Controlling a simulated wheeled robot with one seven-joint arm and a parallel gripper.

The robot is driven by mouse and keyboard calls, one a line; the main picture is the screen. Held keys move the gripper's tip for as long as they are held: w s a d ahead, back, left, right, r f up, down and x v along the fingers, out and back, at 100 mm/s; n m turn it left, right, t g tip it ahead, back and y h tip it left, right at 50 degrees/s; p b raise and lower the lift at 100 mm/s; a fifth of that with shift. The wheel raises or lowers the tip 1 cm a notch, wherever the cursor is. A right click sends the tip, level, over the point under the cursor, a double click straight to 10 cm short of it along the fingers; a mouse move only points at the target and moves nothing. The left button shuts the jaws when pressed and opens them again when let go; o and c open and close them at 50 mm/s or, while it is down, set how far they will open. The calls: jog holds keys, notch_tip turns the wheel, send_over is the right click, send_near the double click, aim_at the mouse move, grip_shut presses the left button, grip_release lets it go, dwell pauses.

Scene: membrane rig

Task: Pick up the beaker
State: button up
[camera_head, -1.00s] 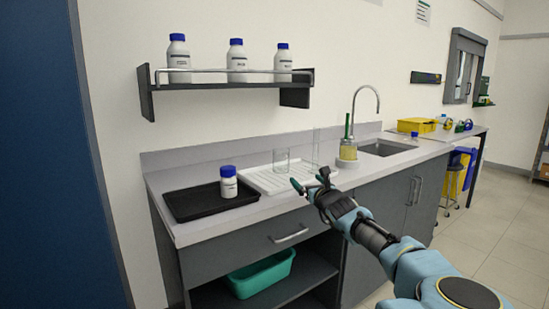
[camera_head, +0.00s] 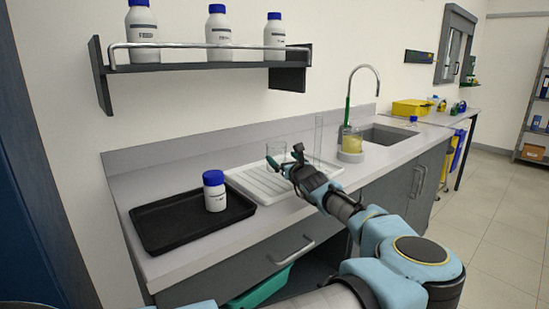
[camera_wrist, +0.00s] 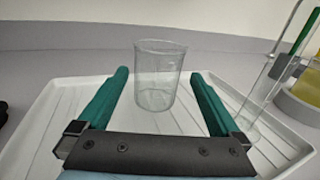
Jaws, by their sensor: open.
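The clear glass beaker (camera_wrist: 159,80) stands upright on the white ribbed tray (camera_wrist: 45,120). In the wrist view it is straight ahead, between the lines of the two green fingers and a little beyond or at their tips; I cannot tell exactly. My gripper (camera_wrist: 160,78) is open and empty. In the head view my gripper (camera_head: 284,160) is over the tray (camera_head: 258,190), and the beaker (camera_head: 276,152) shows just behind it, partly hidden by the fingers.
A tall glass cylinder (camera_wrist: 265,85) stands right of the beaker, near a stand with a yellowish vessel (camera_head: 351,145). A black tray (camera_head: 165,225) with a blue-capped bottle (camera_head: 214,192) lies left. A shelf (camera_head: 200,68) with bottles hangs above. The sink (camera_head: 385,135) is right.

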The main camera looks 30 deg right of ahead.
aim_at(281, 155)
jog(key=w, duration=0.3)
jog(key=shift+w+d+p, duration=0.2)
jog(key=shift+d+p, duration=0.05)
jog(key=shift+p, duration=0.1)
jog(key=w, duration=0.1)
jog(key=w+p, duration=0.1)
jog(key=w, duration=0.1)
jog(key=w+p, duration=0.1)
jog(key=shift+w+d+r, duration=0.2)
jog(key=shift+w+r, duration=0.1)
jog(key=shift+w, duration=0.05)
jog(key=shift+w+d+f+p, duration=0.1)
jog(key=shift+w+p, duration=0.2)
jog(key=c, duration=1.2)
